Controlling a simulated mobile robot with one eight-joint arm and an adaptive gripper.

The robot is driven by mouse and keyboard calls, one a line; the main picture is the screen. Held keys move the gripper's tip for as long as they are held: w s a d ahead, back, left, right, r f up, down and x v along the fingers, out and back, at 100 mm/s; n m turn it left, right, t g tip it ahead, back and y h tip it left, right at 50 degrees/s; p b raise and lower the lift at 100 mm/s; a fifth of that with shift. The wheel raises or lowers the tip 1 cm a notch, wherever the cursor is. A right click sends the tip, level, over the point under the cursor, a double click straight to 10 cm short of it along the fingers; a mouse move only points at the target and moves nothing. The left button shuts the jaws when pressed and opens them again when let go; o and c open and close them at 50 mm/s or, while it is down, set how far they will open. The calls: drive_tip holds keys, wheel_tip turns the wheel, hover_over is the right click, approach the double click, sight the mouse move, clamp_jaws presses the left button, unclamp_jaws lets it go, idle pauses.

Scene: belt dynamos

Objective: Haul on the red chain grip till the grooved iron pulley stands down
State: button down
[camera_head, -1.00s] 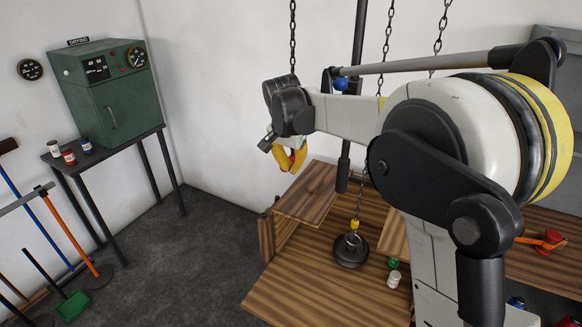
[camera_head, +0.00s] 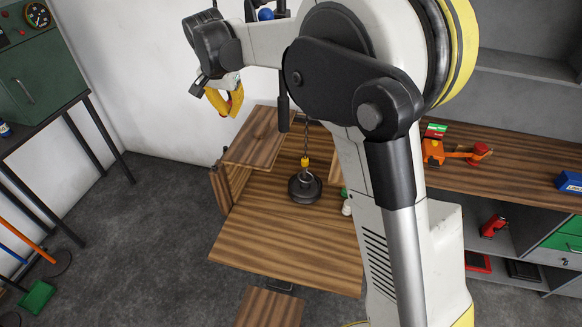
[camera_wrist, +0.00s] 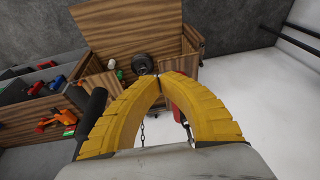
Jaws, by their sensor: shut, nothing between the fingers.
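The dark round iron pulley (camera_head: 305,188) hangs from or stands under a chain with a yellow hook, at the wooden workbench (camera_head: 280,240). I cannot tell whether it touches the wood. It also shows past my fingertips in the wrist view (camera_wrist: 142,62). My gripper (camera_head: 224,112) is up to the left of the pulley, well above the bench. In the wrist view its yellow fingers (camera_wrist: 157,76) meet at the tips in an arch, with nothing between them. A red part (camera_wrist: 181,73), possibly the chain grip, shows behind the right finger; most of it is hidden.
A blue ball (camera_head: 265,14) is behind my arm. An orange toy-like arm (camera_head: 450,152) sits on the right counter. A green cabinet (camera_head: 40,70) stands left.

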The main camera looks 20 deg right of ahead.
wheel_tip(320, 180, up, 14)
drive_tip(key=p, duration=0.8)
drive_tip(key=shift+w+d+r, duration=0.2)
drive_tip(key=shift+w+r, duration=0.05)
drive_tip(key=shift+w, duration=0.05)
